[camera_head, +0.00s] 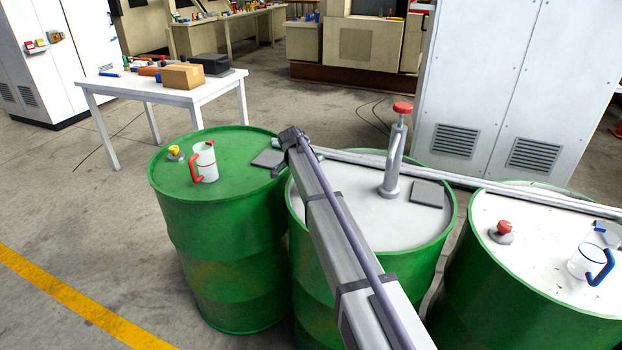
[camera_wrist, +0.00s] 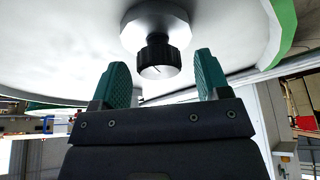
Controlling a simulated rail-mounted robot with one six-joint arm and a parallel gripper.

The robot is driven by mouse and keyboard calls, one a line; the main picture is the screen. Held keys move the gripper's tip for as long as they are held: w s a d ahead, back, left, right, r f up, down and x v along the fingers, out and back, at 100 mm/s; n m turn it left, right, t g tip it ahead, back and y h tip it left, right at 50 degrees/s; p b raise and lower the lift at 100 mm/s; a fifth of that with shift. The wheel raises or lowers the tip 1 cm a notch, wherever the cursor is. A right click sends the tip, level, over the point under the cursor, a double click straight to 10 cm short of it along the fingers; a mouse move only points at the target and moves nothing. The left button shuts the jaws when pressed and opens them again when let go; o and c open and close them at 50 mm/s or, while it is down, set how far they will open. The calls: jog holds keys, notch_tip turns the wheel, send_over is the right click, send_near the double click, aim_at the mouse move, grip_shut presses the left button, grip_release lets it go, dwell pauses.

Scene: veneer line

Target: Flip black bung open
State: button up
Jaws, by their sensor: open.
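The black bung (camera_wrist: 157,55) shows in the wrist view as a short ribbed cap on a pale metal collar (camera_wrist: 154,20), set on a whitish drum top (camera_wrist: 60,45). My gripper (camera_wrist: 161,72) is open, with one teal finger to the left of the bung and one to the right. Gaps show between both fingers and the bung, and no contact is visible. In the head view my arm crosses the middle drum (camera_head: 420,235), and neither the black bung nor my gripper can be made out there.
The left green drum (camera_head: 235,150) carries a yellow bung (camera_head: 175,152) and a red-handled jug (camera_head: 205,162). A red-topped pump (camera_head: 394,160) and a dark flat plate (camera_head: 427,193) are on the middle drum. The right drum (camera_head: 530,222) holds a red bung (camera_head: 503,229) and a blue-handled jug (camera_head: 583,262).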

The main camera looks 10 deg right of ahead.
jog(key=p+v, duration=0.9)
jog(key=v, duration=0.1)
jog(key=shift+r+p, duration=0.35)
jog(key=shift+p, duration=0.05)
jog(key=s+d+n+y, duration=0.2)
jog(key=s+n, duration=0.5)
jog(key=s, duration=1.3)
jog(key=s+d+f+n+g+y, duration=0.1)
jog(key=s+n, duration=0.6)
jog(key=s, duration=1.3)
jog(key=shift+s+d+f+n+y, duration=0.15)
jog(key=shift+s+d+n+y, duration=0.25)
jog(key=shift+y, duration=0.3)
